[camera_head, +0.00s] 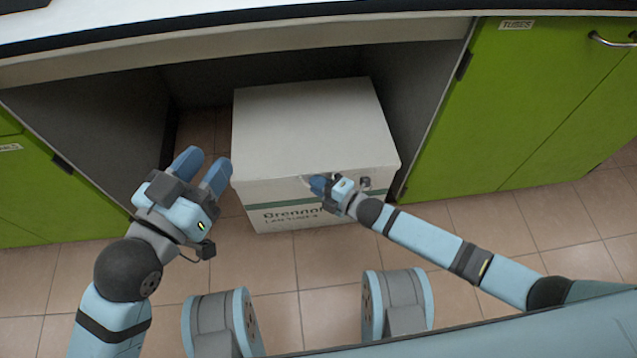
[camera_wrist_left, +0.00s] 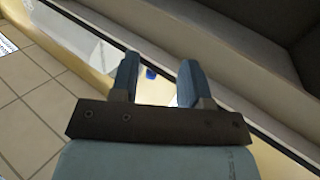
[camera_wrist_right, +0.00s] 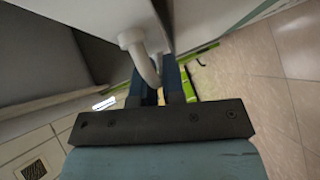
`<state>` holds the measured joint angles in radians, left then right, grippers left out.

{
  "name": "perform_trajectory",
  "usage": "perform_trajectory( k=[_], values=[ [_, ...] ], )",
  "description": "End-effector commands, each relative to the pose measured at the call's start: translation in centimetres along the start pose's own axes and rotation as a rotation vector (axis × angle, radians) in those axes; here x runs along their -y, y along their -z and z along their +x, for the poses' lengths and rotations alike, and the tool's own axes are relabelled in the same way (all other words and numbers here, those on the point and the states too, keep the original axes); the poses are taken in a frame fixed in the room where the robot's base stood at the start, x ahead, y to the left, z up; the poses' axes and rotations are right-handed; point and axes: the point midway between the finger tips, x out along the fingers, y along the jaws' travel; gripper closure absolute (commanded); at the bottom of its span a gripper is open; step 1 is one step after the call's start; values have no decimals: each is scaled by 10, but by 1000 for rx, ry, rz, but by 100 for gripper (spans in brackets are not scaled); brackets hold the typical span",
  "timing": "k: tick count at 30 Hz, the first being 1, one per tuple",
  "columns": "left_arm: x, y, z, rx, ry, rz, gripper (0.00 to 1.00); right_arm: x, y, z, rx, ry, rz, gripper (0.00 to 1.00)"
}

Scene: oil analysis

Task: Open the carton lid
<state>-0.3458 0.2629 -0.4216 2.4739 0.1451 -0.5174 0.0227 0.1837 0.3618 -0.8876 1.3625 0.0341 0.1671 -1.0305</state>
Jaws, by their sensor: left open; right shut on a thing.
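The white carton (camera_head: 325,215) stands on the floor inside the open bay under the bench, with dark print and a green stripe on its front. Its lid (camera_head: 305,125) lies flat across the top and looks closed. My right gripper (camera_head: 316,184) is at the lid's front edge, shut on a pale curved handle. The handle (camera_wrist_right: 148,65) shows between its fingers in the right wrist view. My left gripper (camera_head: 205,165) is open and empty, just left of the carton's front left corner. Its fingers (camera_wrist_left: 158,82) are spread in the left wrist view.
Bay walls stand on both sides of the carton, with a bench top (camera_head: 200,22) above. Green cabinet doors (camera_head: 525,100) flank the bay, the right one with a metal handle (camera_head: 610,40). The tiled floor (camera_head: 270,262) in front is clear.

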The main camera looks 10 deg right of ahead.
Motion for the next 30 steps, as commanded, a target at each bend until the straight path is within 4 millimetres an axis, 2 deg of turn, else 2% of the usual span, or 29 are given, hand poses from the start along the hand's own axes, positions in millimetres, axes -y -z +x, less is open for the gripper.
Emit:
perform_trajectory(
  k=[1,4,9,17,23,30],
  values=[
    [-6,9,-3,31,-1,-55,57,-19,4,-3,-2,14,7,100],
    [-16,11,-8,76,-2,-154,57,-36,6,-6,-2,38,32,100],
    [-14,56,-10,-75,24,-144,57,-67,8,-8,-1,36,31,100],
    [-16,106,-18,-252,47,-128,57,-110,8,-8,-1,35,30,100],
    [1,64,-21,-31,124,-107,57,-147,5,-5,-1,33,28,100],
    [19,10,-41,249,200,-91,57,-192,-1,1,-1,32,29,100]
  ],
)
